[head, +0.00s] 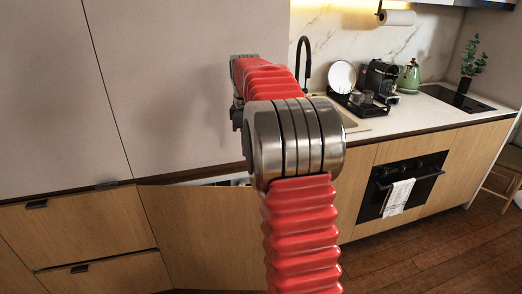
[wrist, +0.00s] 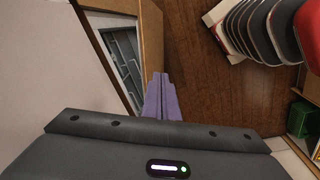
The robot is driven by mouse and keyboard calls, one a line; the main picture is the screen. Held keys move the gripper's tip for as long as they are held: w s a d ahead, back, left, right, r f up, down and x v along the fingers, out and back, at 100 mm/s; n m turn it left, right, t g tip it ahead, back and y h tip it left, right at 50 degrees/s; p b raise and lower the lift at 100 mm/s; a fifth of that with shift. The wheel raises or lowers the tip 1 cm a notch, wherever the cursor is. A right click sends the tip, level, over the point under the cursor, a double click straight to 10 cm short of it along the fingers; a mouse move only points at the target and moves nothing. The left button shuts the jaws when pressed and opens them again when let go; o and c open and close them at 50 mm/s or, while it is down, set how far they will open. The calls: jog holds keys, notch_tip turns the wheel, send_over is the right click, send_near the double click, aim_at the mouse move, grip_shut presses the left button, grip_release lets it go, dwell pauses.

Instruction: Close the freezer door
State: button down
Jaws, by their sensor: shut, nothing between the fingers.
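The freezer door (head: 200,235) is a light wood panel low in the head view, left of my arm. It stands ajar, with a pale interior showing along its top edge. In the wrist view the freezer door (wrist: 152,35) shows as a wooden strip beside an opening with a grey slatted interior (wrist: 122,58). My gripper (wrist: 159,80) has purple fingers, shut and empty, close to the end of the door. I cannot tell if they touch it. In the head view the gripper is hidden behind my arm.
Tall grey cabinet doors (head: 180,90) stand above, with wood drawers (head: 85,225) at left. A counter (head: 440,115) with sink, dish rack and kettle runs right, above an oven (head: 405,183).

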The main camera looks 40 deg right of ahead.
jog(key=s+a+r+m+t, duration=0.1)
jog(key=s+a+r+m, duration=0.15)
jog(key=s+a, duration=0.45)
jog(key=s+a+r+m+t, duration=0.1)
jog(key=s+a+r, duration=0.2)
jog(key=a, duration=0.8)
jog(key=s+a+f+m+t, duration=0.1)
jog(key=s+a+f+m, duration=0.1)
jog(key=s+a, duration=0.4)
jog(key=s+a+f+m+t, duration=0.1)
jog(key=s+a+f, duration=0.4)
jog(key=s, duration=0.6)
jog(key=shift+a+m+t+y, duration=0.3)
jog(key=shift+a+m, duration=0.4)
jog(key=shift+m, duration=0.05)
